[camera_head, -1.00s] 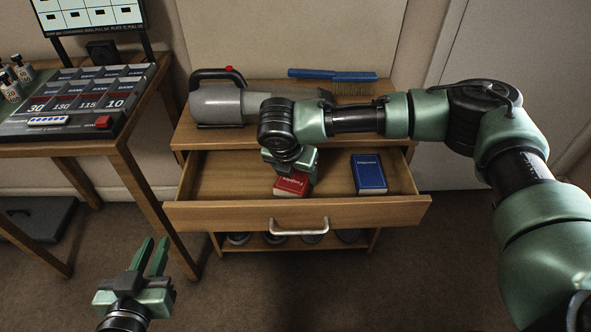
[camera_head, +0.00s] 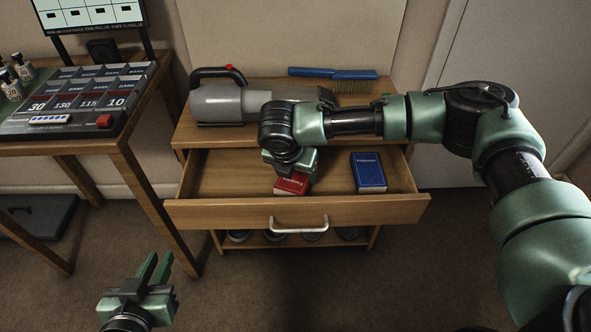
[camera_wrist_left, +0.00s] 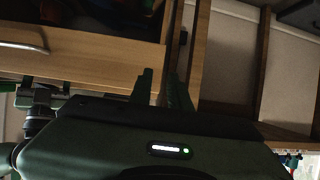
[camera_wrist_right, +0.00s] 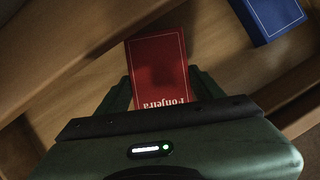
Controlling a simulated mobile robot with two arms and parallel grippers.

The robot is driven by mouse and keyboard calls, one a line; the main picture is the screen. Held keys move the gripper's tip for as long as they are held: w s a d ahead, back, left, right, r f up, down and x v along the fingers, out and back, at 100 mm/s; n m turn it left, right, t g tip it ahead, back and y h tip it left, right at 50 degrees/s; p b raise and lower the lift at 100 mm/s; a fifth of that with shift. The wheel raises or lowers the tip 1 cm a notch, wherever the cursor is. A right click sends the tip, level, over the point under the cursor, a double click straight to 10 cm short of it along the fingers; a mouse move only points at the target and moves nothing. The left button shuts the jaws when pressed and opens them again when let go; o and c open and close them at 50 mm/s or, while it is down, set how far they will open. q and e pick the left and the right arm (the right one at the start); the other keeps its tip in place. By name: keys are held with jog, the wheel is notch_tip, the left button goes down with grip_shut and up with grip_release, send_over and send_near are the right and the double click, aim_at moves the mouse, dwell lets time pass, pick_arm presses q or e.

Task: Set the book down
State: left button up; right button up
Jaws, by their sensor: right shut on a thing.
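The red book (camera_head: 291,184) is inside the open drawer (camera_head: 237,187), left of a blue book (camera_head: 369,172). My right gripper (camera_head: 290,170) points down into the drawer and is shut on the red book. In the right wrist view the red book (camera_wrist_right: 160,70) sits between the fingers, its cover and title facing the camera. I cannot tell whether its underside touches the drawer floor. My left gripper (camera_head: 158,268) is empty and open, low at the front left, away from the drawer. In the left wrist view its fingers (camera_wrist_left: 160,88) stand apart.
A grey handheld vacuum (camera_head: 220,103) and a blue brush (camera_head: 340,76) lie on the cabinet top. The drawer handle (camera_head: 299,226) juts forward. A console (camera_head: 80,98) stands on the left table. Bare drawer floor separates the books.

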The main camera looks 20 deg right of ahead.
aim_at(293, 181)
jog(key=o, duration=1.2)
jog(key=shift+f, duration=0.1)
jog(key=o, duration=0.3)
pick_arm(q)
jog(key=shift+s+a+f, duration=0.1)
jog(key=shift+f, duration=0.1)
pick_arm(e)
jog(key=shift+o, duration=0.2)
pick_arm(q)
notch_tip(293, 181, up, 5)
jog(key=w+d+t+b, duration=0.1)
jog(key=w+t, duration=0.1)
pick_arm(e)
jog(key=shift+r, duration=0.6)
jog(key=p+v, duration=0.2)
jog(key=v, duration=0.4)
pick_arm(q)
jog(key=s+a+f+g+y+p, duration=0.2)
jog(key=s+a+f+g, duration=0.3)
jog(key=s+f+g, duration=0.4)
jog(key=s+f, duration=0.3)
jog(key=s, duration=0.2)
jog(key=shift+f+g, duration=0.25)
jog(key=shift+g, duration=0.15)
pick_arm(e)
jog(key=v, duration=0.6)
